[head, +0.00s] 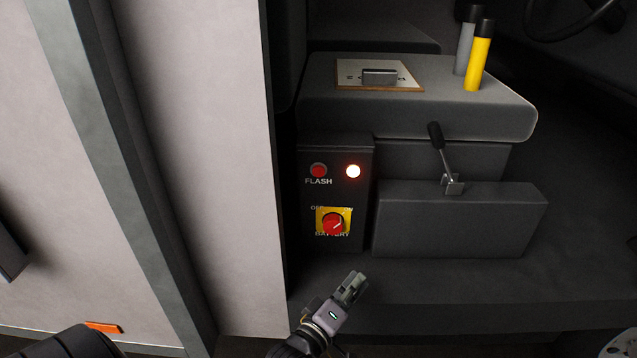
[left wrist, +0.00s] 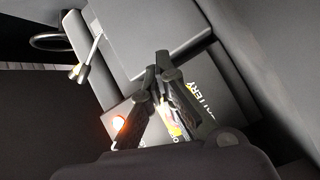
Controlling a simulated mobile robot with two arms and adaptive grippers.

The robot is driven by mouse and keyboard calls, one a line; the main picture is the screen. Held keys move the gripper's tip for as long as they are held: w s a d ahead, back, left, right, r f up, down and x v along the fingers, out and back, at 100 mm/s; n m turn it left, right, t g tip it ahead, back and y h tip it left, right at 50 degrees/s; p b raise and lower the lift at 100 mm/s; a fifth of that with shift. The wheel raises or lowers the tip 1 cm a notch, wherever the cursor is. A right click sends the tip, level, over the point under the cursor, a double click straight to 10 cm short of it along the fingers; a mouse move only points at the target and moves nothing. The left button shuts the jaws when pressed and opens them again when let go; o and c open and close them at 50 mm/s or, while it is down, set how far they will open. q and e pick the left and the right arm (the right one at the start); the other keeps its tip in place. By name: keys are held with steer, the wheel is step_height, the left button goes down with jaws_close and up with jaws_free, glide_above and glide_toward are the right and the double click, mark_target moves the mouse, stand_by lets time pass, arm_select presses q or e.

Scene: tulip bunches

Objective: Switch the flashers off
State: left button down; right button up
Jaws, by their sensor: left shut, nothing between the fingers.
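The control box (head: 362,217) is a dark panel on the side of the vehicle console. It has a red round button (head: 318,170) labelled FLASH. A lit lamp (head: 353,171) glows beside the button; a glow also shows in the left wrist view (left wrist: 118,122). Below is a red rotary knob (head: 333,224) on a yellow plate, labelled BATTERY. My left gripper (head: 353,281) is shut and empty, below the box in the head view. In the left wrist view its fingers (left wrist: 160,62) cover part of the panel, and the FLASH button cannot be made out. My right gripper is not in view.
A lever with a black knob (head: 435,132) stands right of the box. A pale wall panel (head: 205,150) stands close on the left. The floor ledge (head: 460,285) before the box looks clear.

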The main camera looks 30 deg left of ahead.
mark_target(318, 172)
arm_select(q)
steer(key=s+a+r+n+t+y, duration=0.1)
steer(key=a+r+n+t+y, duration=0.2)
steer(key=r, duration=0.6)
steer(key=s+a+r+n+t+y, duration=0.2)
steer(key=a+r+n+t+y, duration=0.1)
steer(key=r+n, duration=0.5)
steer(key=shift+a+r+y, duration=0.5)
steer(key=shift+r+y, duration=0.2)
steer(key=shift+r, duration=0.2)
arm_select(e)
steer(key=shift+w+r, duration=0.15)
arm_select(q)
steer(key=w+a+b, duration=0.2)
steer(key=w+a, duration=0.2)
steer(key=w, duration=0.3)
steer(key=shift+w+a, duration=0.2)
steer(key=shift+a, duration=0.1)
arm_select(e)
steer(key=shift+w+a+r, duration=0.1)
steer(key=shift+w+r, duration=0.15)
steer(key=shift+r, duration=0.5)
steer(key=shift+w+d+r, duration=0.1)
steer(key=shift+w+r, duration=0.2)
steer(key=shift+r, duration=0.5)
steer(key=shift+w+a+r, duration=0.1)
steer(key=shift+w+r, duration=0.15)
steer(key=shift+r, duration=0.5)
